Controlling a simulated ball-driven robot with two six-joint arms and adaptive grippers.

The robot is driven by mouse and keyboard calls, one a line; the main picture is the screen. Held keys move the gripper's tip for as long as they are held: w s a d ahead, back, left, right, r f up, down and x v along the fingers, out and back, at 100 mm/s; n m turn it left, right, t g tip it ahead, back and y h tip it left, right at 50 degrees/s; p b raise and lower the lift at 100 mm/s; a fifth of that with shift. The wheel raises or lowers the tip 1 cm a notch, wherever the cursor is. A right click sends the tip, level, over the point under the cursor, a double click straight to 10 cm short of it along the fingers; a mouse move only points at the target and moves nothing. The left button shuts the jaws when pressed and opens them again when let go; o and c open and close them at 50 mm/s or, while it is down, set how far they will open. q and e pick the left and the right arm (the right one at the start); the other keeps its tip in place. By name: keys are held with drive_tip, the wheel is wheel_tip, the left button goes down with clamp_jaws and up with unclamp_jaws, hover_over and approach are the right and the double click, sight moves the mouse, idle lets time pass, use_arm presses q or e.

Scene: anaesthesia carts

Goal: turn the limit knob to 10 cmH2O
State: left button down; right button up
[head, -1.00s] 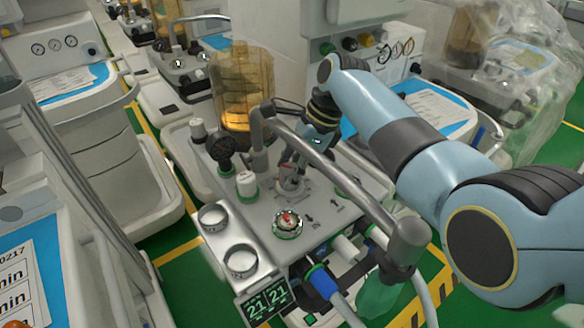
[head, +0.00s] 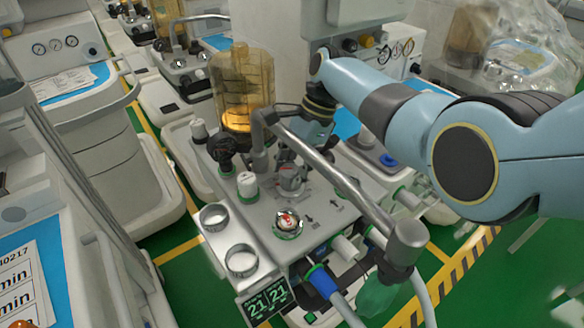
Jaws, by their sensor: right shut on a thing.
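The limit knob (head: 290,178) appears to be the grey knob with a red mark on the grey cart top (head: 262,212), behind a round gauge with a red pointer (head: 288,223). My right gripper (head: 291,162) comes down from the upper right, behind the curved metal rail, and is shut on the knob. Its fingers are small and partly hidden by the rail, and I cannot read the knob's scale. My left gripper is not in view.
The metal rail (head: 335,178) runs close in front of the gripper. An amber canister (head: 243,88) stands behind left. A white-topped knob (head: 247,184) and a black knob (head: 220,146) sit to the left. Hoses hang at the front.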

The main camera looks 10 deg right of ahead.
drive_tip(key=n+b, duration=0.1)
drive_tip(key=n+g, duration=0.1)
drive_tip(key=n, duration=0.1)
drive_tip(key=shift+w+f+n+h+b, duration=0.1)
drive_tip(key=shift+f+n+h+b, duration=0.05)
drive_tip(key=shift+n+h+b, duration=0.2)
drive_tip(key=shift+n+g+h+b, duration=0.55)
drive_tip(key=shift+n+b, duration=0.55)
drive_tip(key=shift+n, duration=0.75)
drive_tip(key=o, duration=1.2)
drive_tip(key=v, duration=0.7)
drive_tip(key=shift+w+r, duration=0.2)
drive_tip(key=shift+r, duration=0.15)
